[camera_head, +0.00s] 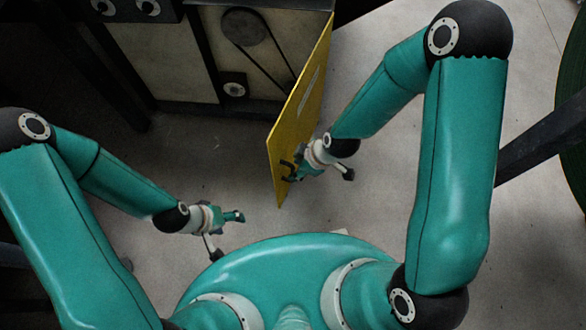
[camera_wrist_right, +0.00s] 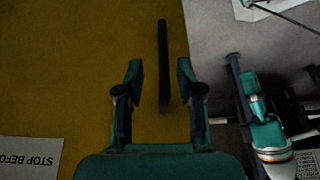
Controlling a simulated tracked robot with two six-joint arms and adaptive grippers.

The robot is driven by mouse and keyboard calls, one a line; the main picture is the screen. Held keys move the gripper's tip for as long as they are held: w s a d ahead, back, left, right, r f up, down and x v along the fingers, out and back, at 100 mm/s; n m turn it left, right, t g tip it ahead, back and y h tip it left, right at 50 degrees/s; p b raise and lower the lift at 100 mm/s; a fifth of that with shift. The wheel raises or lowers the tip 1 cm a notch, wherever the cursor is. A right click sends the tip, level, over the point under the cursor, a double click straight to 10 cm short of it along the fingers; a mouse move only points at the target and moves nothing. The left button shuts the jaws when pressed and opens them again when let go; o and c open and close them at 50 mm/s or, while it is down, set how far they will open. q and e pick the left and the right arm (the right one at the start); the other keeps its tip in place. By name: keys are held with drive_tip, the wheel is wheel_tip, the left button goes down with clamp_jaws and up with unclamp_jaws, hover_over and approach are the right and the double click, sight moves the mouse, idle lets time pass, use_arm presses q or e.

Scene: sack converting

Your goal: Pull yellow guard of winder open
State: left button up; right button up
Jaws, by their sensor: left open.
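The yellow guard (camera_head: 302,105) is a flat panel standing out from the winder's front, swung away from the machine at an angle. Its black bar handle shows in the right wrist view (camera_wrist_right: 163,60). My right gripper (camera_head: 289,170) is at the guard's near end, beside the handle. In the right wrist view, its two fingers (camera_wrist_right: 160,82) are apart with the handle between them and gaps on both sides. My left gripper (camera_head: 238,216) is open and empty above the floor, left of the guard.
The winder (camera_head: 160,65) stands behind, with a belt and pulley (camera_head: 244,27) on its front, exposed beside the guard. A dark beam (camera_head: 545,135) crosses at the right. Grey floor (camera_head: 210,150) is clear between winder and my body. A white label (camera_wrist_right: 30,152) is on the guard.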

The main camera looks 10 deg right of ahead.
drive_tip(key=shift+v, duration=1.35)
drive_tip(key=s+d+f+m+g, duration=0.2)
drive_tip(key=s+f+m, duration=0.6)
drive_tip(key=s+f, duration=0.1)
wheel_tip(320, 180, up, 22)
drive_tip(key=m+p, duration=0.5)
drive_tip(key=p, duration=1.7)
drive_tip(key=shift+w+m, duration=0.25)
drive_tip(key=shift+m, duration=0.15)
drive_tip(key=shift+d, duration=0.15)
